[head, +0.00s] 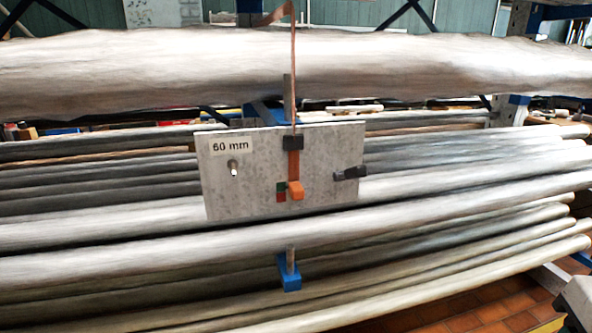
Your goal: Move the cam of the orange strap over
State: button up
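The orange strap (294,60) hangs down in front of the large pale pipe to a grey plate (330,150) marked "60 mm". It meets a dark block (293,143) near the plate's top edge, and a wider orange band (294,165) continues below. The orange cam (296,190) is a small block at the lower end of this band. Beside it on the left is a small patch, green (281,186) above and red (281,197) below. The cam's exact turn is too small to tell. My gripper is not in view.
A metal peg (233,168) sticks out of the plate's left side, and a dark knob or handle (350,173) sits at its right. A blue bracket (289,275) is below the plate. Long pipes on racks fill the area behind. Brick-coloured floor (478,316) shows at lower right.

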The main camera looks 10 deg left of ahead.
aim_at(358, 171)
jog(key=z, duration=0.05)
jog(key=k, duration=0.5)
jog(key=u, duration=1.45)
jog(key=i, duration=0.45)
jog(key=z, duration=2)
jog(key=k, duration=0.55)
jog(key=u, duration=0.3)
jog(key=i, duration=0.45)
